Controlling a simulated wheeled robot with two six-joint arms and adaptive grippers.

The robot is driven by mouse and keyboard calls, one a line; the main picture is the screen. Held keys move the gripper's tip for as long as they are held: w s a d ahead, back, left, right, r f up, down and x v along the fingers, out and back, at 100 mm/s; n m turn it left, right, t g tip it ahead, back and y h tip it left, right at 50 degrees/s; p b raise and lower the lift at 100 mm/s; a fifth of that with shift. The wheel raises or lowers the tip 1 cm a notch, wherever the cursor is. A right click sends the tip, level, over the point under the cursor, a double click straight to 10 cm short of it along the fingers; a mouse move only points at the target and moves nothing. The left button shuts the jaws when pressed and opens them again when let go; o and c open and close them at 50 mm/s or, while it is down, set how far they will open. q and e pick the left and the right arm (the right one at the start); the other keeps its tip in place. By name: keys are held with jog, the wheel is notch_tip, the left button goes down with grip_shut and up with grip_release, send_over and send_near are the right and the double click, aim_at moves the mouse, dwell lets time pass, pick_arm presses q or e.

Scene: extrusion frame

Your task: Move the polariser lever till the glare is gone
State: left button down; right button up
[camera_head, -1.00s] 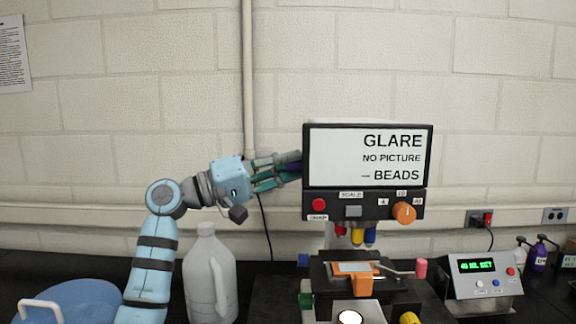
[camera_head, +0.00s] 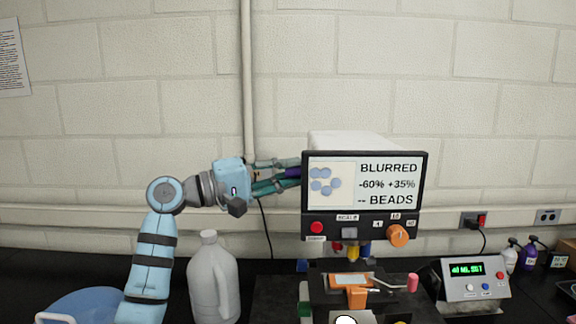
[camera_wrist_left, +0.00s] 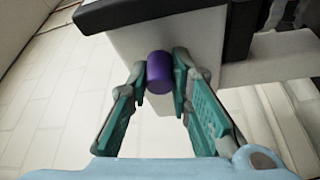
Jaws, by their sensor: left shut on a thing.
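The polariser lever's purple knob (camera_head: 292,173) is at the left side of the microscope's screen housing. It also shows in the left wrist view (camera_wrist_left: 159,72) between the two teal fingers. My left gripper (camera_head: 288,174) is shut on this knob, and its fingers come in from the left. The lever's arm is hidden behind the knob and fingers. The screen (camera_head: 392,184) reads BLURRED, -60% +35% and -- BEADS. A small picture (camera_head: 331,184) of several blue beads shows at its left. My right gripper is not in view.
Below the screen are a red button (camera_head: 316,228), a grey button (camera_head: 349,233) and an orange dial (camera_head: 398,236). The stage (camera_head: 349,280) is beneath. A white jug (camera_head: 214,280) stands under my left arm. A meter (camera_head: 476,278) stands at right.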

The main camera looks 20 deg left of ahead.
pick_arm(q)
jog(key=c, duration=1.4)
grip_release()
jog(key=shift+f, duration=0.1)
jog(key=shift+c, duration=0.2)
jog(key=v, duration=1.2)
